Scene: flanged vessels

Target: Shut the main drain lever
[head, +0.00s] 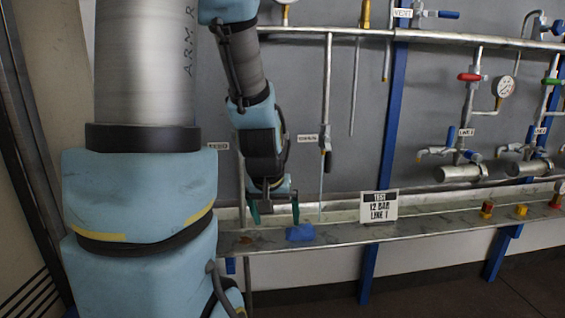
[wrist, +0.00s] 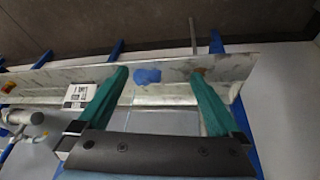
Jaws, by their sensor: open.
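My gripper (head: 275,212) points down in front of the grey panel, just above the metal shelf, with its two green fingers apart and nothing between them. In the wrist view my gripper (wrist: 160,78) is also open over the shelf. Right of it in the head view, a dark lever handle (head: 327,158) hangs down along a thin vertical pipe, beside a small white label (head: 307,138) too small to read surely. Another label (head: 217,146) is left of my arm. I cannot tell which fitting is the main drain lever; my arm hides part of the panel.
A blue cloth (head: 300,232) lies on the metal shelf (head: 400,228) below my gripper. A "TEST 12 BAR LINE 1" sign (head: 379,205) stands to its right. Valves with blue levers (head: 436,152), a red handle (head: 470,77) and a gauge (head: 505,87) are at right.

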